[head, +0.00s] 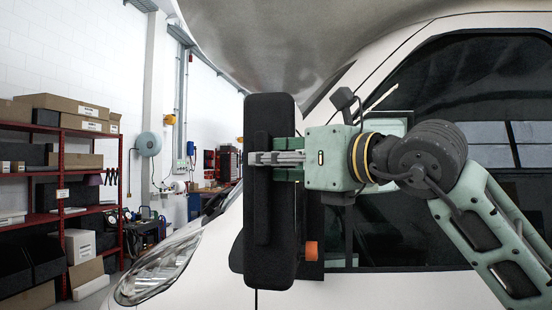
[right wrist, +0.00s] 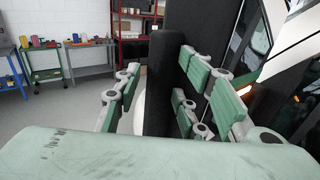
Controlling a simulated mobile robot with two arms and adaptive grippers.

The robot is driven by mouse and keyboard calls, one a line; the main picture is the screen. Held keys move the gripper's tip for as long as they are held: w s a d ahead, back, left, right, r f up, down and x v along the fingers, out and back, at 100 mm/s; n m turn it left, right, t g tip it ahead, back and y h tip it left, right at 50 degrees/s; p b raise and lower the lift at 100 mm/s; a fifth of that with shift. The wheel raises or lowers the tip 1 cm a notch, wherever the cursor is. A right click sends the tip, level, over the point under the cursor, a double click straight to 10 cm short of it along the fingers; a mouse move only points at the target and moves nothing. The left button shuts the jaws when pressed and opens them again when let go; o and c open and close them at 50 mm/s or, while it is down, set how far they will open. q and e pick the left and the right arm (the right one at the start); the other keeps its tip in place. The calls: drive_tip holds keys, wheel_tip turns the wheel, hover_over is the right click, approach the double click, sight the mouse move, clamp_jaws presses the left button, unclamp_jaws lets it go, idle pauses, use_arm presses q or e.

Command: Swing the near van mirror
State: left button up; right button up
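The near van mirror (head: 268,220) is a tall black slab in the middle of the head view, upright beside the white van's front door. My right gripper (head: 264,158) reaches in from the right at the mirror's upper half, with pale fingers across its near face. In the right wrist view, the dark mirror (right wrist: 161,80) stands between the fingers of my right gripper (right wrist: 160,92), one side to its left and the other to its right. A gap shows beside the left finger, so the gripper looks open around the mirror. Contact on the right side is unclear. My left gripper is out of view.
The white van body (head: 215,255) and its dark side window (head: 470,85) fill the right, close behind my right arm. A headlight (head: 158,272) is at lower left. A red shelf rack (head: 62,165) with boxes stands far left. A green cart (right wrist: 42,74) stands by the far wall.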

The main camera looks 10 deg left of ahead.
drive_tip(key=shift+w+d+f, duration=0.1)
drive_tip(key=shift+w, duration=0.1)
drive_tip(key=s+b, duration=0.6)
drive_tip(key=s, duration=0.3)
drive_tip(key=shift+a, duration=0.4)
idle(0.4)
idle(0.4)
